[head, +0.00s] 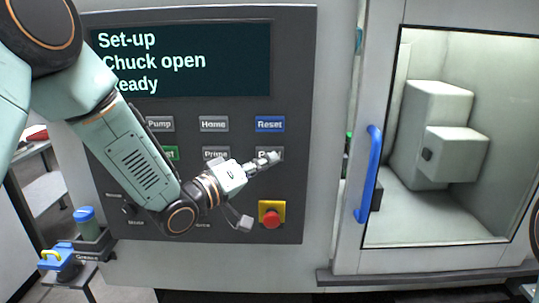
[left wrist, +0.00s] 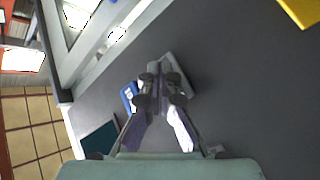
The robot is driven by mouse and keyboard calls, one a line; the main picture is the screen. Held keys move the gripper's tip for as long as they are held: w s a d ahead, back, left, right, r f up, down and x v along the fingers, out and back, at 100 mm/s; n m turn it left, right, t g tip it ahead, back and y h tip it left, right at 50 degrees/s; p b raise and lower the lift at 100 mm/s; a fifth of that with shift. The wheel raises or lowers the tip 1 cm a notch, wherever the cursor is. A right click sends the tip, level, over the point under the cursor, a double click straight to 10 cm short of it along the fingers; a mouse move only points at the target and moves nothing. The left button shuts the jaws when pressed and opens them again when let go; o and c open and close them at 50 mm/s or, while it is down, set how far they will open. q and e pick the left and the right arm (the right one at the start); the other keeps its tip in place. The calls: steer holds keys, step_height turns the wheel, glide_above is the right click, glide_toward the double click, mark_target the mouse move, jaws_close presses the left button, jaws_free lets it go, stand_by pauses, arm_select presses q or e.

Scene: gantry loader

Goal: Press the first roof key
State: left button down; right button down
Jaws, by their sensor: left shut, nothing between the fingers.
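The control panel (head: 292,60) carries two rows of keys below a screen. A grey key (head: 260,151) under the blue Reset key (head: 270,124) has its label mostly covered by my fingers; I cannot read it in full. My left gripper (head: 272,157) is shut and empty, with its fingertips over this key. In the left wrist view, the shut fingertips (left wrist: 157,68) are in front of a grey key (left wrist: 180,75), with a blue key (left wrist: 129,96) beside it. I cannot tell whether they touch it. My right gripper is not in view.
The screen (head: 230,55) reads "Set-up", "Chuck open" and a partly hidden "Ready". A red emergency button (head: 271,215) on a yellow base sits below my fingers. Grey Home (head: 214,124) and Prime (head: 215,153) keys are at left. A blue door handle (head: 369,175) stands to the right.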

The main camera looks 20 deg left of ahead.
arm_select(q)
steer(key=shift+w+d, duration=0.1)
stand_by(0.3)
steer(key=shift+w+a, duration=0.15)
steer(key=shift+a, duration=0.05)
steer(key=shift+w, duration=0.1)
stand_by(0.5)
steer(key=shift+s+d, duration=0.1)
steer(key=shift+s, duration=0.85)
steer(key=s, duration=0.2)
steer(key=s+d, duration=0.1)
steer(key=s, duration=0.1)
steer(key=shift+s+d+p, duration=0.2)
steer(key=shift+s+p, duration=0.1)
steer(key=shift+p, duration=0.05)
stand_by(0.3)
